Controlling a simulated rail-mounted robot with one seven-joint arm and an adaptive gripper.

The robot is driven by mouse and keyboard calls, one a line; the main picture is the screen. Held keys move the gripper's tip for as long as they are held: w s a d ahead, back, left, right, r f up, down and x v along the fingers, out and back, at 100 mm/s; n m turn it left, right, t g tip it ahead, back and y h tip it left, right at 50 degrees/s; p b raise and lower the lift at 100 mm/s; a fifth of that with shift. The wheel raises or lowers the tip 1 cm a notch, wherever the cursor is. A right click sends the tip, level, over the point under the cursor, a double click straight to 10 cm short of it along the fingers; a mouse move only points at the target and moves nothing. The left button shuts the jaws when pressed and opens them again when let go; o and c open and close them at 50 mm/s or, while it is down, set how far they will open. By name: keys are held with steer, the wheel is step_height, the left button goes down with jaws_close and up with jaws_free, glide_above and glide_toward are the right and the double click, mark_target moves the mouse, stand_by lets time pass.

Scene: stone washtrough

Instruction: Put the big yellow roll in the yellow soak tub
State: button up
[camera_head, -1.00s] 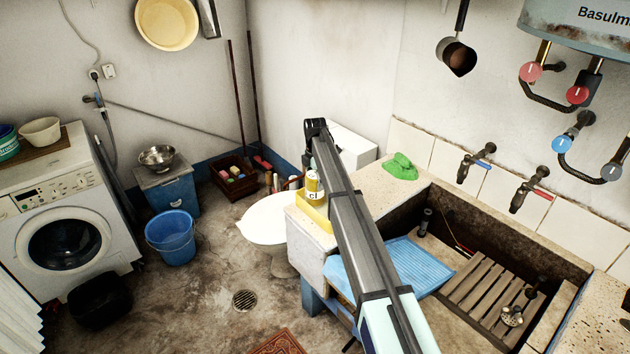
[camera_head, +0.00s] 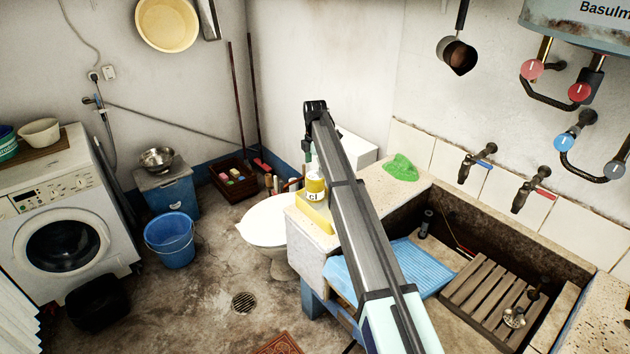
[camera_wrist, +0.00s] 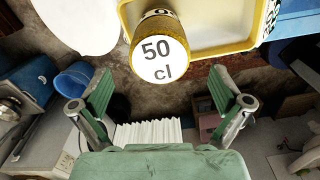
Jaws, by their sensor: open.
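The big yellow roll (camera_head: 315,186) shows at the left end of the stone counter, partly hidden by my arm. In the wrist view the roll (camera_wrist: 160,58) stands with its white end, marked "50 cl", facing the camera. The yellow soak tub (camera_head: 317,217) is at the same corner; its yellow rim (camera_wrist: 214,50) and pale inside show beside and behind the roll. I cannot tell whether the roll stands in the tub or beside it. My gripper (camera_wrist: 161,84) is open and empty, its green fingers apart to either side below the roll's printed end in the picture.
A blue ribbed mat (camera_head: 405,268) and a wooden slatted rack (camera_head: 490,290) lie at the stone trough. A green cloth (camera_head: 400,167) lies on the counter's back ledge.

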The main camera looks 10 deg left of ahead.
step_height(320, 180, up, 6)
steer(key=shift+r+b, duration=0.1)
steer(key=shift+b, duration=0.45)
